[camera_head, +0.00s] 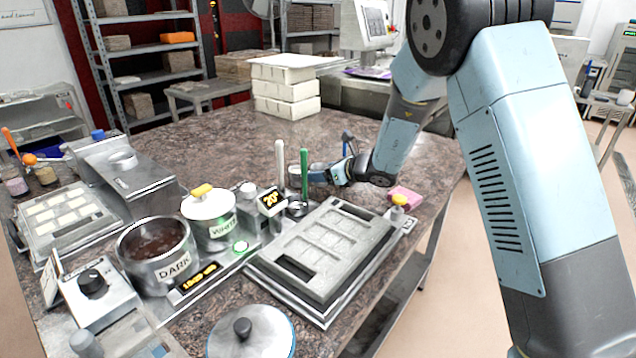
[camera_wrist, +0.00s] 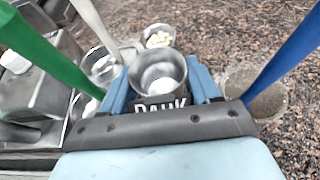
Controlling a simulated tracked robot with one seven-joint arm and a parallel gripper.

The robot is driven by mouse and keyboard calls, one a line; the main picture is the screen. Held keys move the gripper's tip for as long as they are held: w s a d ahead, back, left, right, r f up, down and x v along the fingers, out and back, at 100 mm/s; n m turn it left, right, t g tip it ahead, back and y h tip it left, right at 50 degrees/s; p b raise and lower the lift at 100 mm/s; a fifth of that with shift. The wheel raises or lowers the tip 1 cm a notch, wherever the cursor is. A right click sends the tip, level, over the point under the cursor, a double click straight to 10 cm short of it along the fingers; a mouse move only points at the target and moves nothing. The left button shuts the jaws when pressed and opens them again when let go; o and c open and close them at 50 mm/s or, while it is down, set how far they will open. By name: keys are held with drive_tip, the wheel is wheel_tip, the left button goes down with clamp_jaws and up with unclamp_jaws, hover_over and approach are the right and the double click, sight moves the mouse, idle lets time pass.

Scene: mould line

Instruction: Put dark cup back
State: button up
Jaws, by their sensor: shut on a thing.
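A small metal cup (camera_wrist: 158,72) labelled DARK sits between the blue fingers of my gripper (camera_wrist: 160,85) in the wrist view. It is upright and looks empty. My gripper (camera_head: 328,174) is shut on it and low over the table (camera_head: 230,115), behind the mould, in the head view. There the cup is hard to make out. I cannot tell whether its base touches the table. A grey round patch or dish (camera_wrist: 262,97) lies just right of the fingers in the wrist view.
A green handle (camera_head: 304,172) and a white handle (camera_head: 280,160) stand close left of my gripper. A blue handle (camera_wrist: 285,60) rises on the right. The mould (camera_head: 335,250), DARK pot (camera_head: 160,268) and lidded WHITE pot (camera_head: 210,218) are in front. White blocks (camera_head: 285,90) stand behind.

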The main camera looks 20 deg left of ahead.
drive_tip(key=shift+w+a+f, duration=0.1)
drive_tip(key=shift+w+f, duration=0.05)
drive_tip(key=shift+f, duration=0.05)
drive_tip(key=shift+w+f, duration=0.1)
drive_tip(key=shift+f, duration=1.5)
drive_tip(key=o, duration=0.9)
drive_tip(key=shift+f, duration=0.1)
drive_tip(key=v, duration=1.2)
